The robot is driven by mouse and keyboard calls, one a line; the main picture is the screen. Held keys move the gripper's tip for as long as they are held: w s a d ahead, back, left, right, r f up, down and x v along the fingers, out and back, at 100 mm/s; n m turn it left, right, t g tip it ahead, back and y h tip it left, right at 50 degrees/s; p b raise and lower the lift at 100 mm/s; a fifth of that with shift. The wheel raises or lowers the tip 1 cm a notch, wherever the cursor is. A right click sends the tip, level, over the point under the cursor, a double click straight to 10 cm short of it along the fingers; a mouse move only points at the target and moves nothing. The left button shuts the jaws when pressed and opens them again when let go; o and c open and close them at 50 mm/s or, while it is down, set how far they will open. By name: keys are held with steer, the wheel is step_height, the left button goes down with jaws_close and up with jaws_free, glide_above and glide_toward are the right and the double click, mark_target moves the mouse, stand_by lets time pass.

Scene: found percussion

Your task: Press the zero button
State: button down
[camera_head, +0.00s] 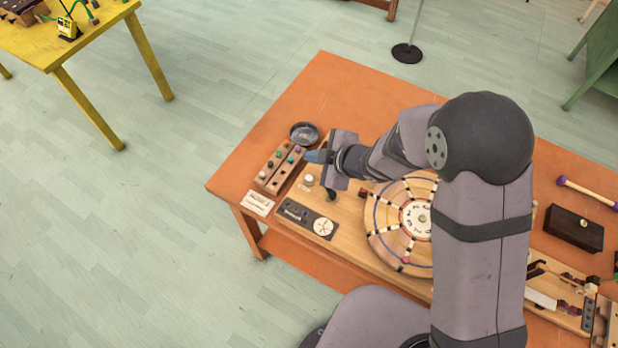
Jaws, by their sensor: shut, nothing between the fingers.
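No button with a readable zero mark shows at this size. A dark panel (295,211) with small round knobs and a pale dial (323,226) lies on the left part of the orange table. A small pale round piece (308,180) stands just behind it on the wooden board. My arm hides part of the table.
Wooden blocks with coloured knobs (273,170), a small dark pan (304,132) and a printed card (258,203) lie around the gripper. A round wooden drum-like disc (385,230) is to the right, partly hidden. A dark box (574,229) and mallet (587,193) lie farther right.

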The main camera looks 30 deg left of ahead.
mark_target(308, 177)
steer(key=shift+f+b, duration=3.05)
steer(key=shift+f, duration=0.6)
steer(key=shift+f, duration=0.2)
steer(key=shift+f+b, duration=0.25)
steer(key=shift+b, duration=0.1)
steer(key=shift+f, duration=0.2)
steer(key=shift+s+d+f+b, duration=0.15)
steer(key=shift+d+f+b, duration=0.05)
steer(key=shift+f+b, duration=0.4)
steer(key=shift+w+d+r+p, duration=0.1)
steer(key=shift+w+r+p, duration=0.1)
steer(key=shift+r+p, duration=0.75)
